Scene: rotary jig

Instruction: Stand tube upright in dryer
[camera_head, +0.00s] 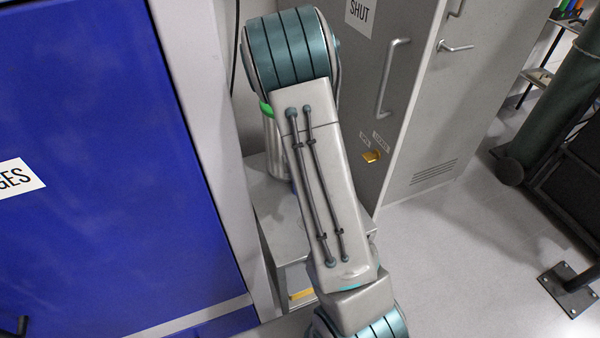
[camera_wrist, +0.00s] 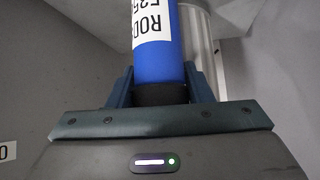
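In the wrist view, a blue tube (camera_wrist: 155,65) with a white lettered label and a black lower end stands between the two fingers of my gripper (camera_wrist: 160,92). The fingers sit close against both sides of the black end, so my gripper looks shut on the tube. The tube's far end is out of the frame. A silver metal cylinder (camera_wrist: 205,45) is right behind and beside the tube. A silver cylinder (camera_head: 272,150) also shows in the head view, partly hidden by my arm. My gripper is hidden in the head view. No part is plainly marked as the dryer.
In the head view, a low grey metal stand (camera_head: 285,215) is partly behind my arm. A big blue cabinet (camera_head: 100,150) fills the left. A grey cabinet (camera_head: 440,110) with handles and a "SHUT" sign is behind.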

